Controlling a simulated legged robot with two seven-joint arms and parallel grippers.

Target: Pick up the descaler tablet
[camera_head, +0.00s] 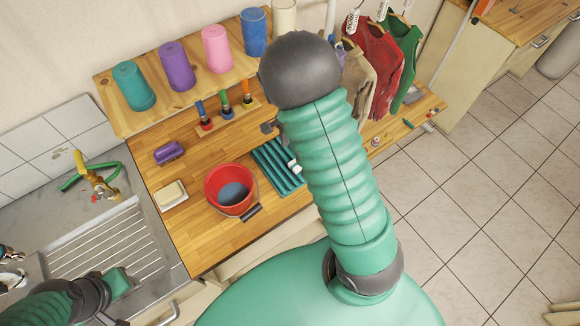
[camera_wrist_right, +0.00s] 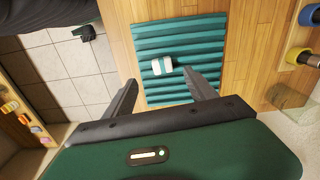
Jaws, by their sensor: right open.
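The descaler tablet appears to be a small white block (camera_wrist_right: 162,66) with a dark band, lying on a ridged teal mat (camera_wrist_right: 180,32). In the head view the white piece (camera_head: 294,167) shows at the mat's right side, beside my right arm. In the right wrist view my right gripper (camera_wrist_right: 161,77) is open and empty, with its fingers spread to either side below the block. The gap in height is hard to judge. In the head view my right arm hides most of that gripper. My left arm is at the lower left over the sink; its jaws are not clear.
A red bucket (camera_head: 231,190) stands left of the mat on the wooden counter (camera_head: 205,245). A soap-like block (camera_head: 171,195), a purple item (camera_head: 168,153) and upright brushes (camera_head: 224,100) are nearby. Cups line the shelf (camera_head: 125,120). Garments (camera_head: 375,62) hang at the right.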

